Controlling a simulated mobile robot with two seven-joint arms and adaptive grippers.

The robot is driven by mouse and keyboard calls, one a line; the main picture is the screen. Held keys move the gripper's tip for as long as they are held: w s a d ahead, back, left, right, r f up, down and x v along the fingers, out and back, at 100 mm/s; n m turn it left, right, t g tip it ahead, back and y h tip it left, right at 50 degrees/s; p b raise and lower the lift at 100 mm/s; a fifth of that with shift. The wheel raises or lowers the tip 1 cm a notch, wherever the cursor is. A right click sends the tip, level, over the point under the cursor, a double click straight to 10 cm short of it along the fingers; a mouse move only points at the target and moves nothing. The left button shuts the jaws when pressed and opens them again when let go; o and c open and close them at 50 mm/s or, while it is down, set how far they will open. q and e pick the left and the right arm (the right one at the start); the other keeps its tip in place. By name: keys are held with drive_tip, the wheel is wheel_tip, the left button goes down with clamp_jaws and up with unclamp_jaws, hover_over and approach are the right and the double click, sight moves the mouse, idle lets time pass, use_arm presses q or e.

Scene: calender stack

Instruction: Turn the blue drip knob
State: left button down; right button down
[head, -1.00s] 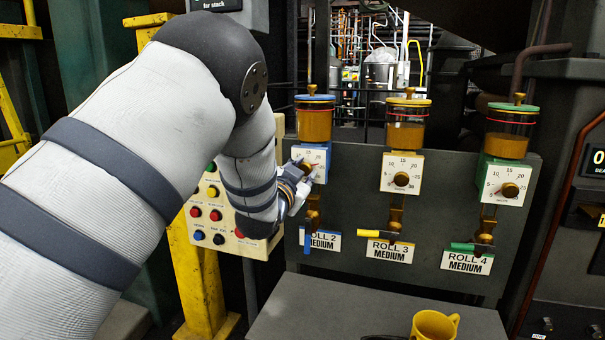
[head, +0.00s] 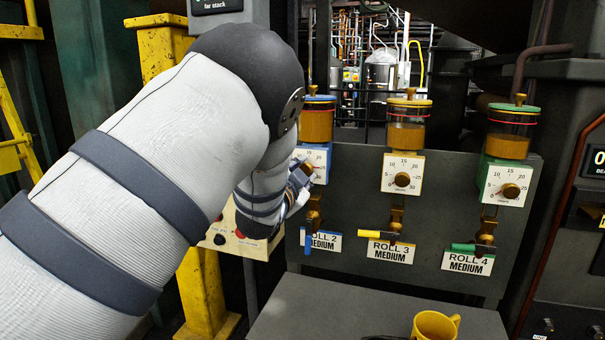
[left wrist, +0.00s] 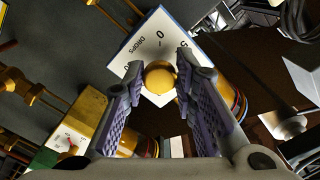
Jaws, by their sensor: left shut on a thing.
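The blue drip unit (head: 318,122) has a blue-topped oil cup and a white dial plate (head: 319,163) on a blue block, left on the grey panel. My left gripper (head: 302,176) is at this dial and covers its knob and left part in the head view. In the left wrist view, the brass knob (left wrist: 160,77) sits between the two fingertips of the left gripper (left wrist: 157,85). The fingers are closed around its sides. The white dial plate (left wrist: 165,45) with printed numbers lies behind it. My right gripper is not in view.
Yellow (head: 402,173) and green (head: 507,184) drip dials stand to the right. Below them hang valve levers and labels for several rolls. A yellow mug (head: 435,325) stands on the grey ledge (head: 320,310). A button box (head: 235,235) is partly behind my left arm.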

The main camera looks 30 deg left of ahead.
use_arm(q)
drive_tip(key=shift+r, duration=0.15)
drive_tip(key=c, duration=1.3)
unclamp_jaws()
drive_tip(key=v, duration=1.2)
